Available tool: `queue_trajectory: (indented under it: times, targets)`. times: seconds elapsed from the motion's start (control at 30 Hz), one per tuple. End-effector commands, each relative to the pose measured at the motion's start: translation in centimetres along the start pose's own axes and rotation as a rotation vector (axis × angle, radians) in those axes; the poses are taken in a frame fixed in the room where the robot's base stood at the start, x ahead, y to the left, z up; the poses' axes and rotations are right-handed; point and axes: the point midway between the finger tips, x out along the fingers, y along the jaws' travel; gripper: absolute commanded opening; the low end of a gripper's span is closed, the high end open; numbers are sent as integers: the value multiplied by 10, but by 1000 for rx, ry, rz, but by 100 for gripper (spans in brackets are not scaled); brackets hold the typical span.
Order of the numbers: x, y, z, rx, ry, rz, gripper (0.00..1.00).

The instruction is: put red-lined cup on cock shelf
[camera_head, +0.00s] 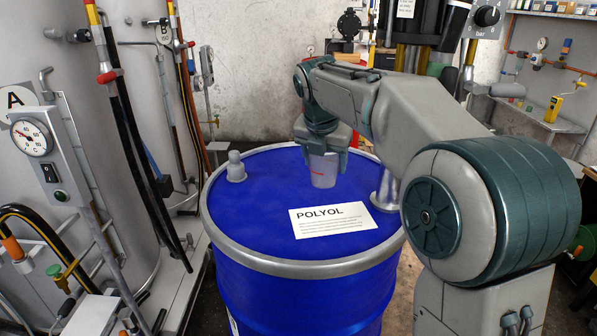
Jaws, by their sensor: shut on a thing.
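A translucent grey cup with a short red line (321,178) is upright over the blue lid of the drum. My gripper (324,160) points down and is shut around the cup's upper part. I cannot tell whether the cup's base touches the lid. A metal ledge (572,127) on the right wall, below pipes and a gauge, may be the cock shelf. A yellow device (553,108) stands on it. My arm covers much of the right side between the cup and that wall.
The blue drum (270,255) has a raised metal rim, a grey bottle-shaped fitting (236,167) and a POLYOL label (332,219). A tank with a gauge (32,138) and hoses crowds the left. Jars line a high shelf (560,15) at upper right.

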Motion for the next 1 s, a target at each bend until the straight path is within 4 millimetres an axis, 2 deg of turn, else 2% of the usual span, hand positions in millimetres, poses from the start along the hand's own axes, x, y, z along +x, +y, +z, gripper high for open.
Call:
queue_trajectory:
  times: [0.17, 0.5, 0.7, 0.87, 1.0]
  targets:
    - [14, 12, 7, -5, 4, -1, 42]
    - [70, 51, 40, -2, 2, 0, 42]
    - [94, 66, 54, 0, 1, -1, 42]
    - [102, 70, 57, 0, 0, 0, 42]
    - [120, 70, 50, -2, 2, -2, 42]
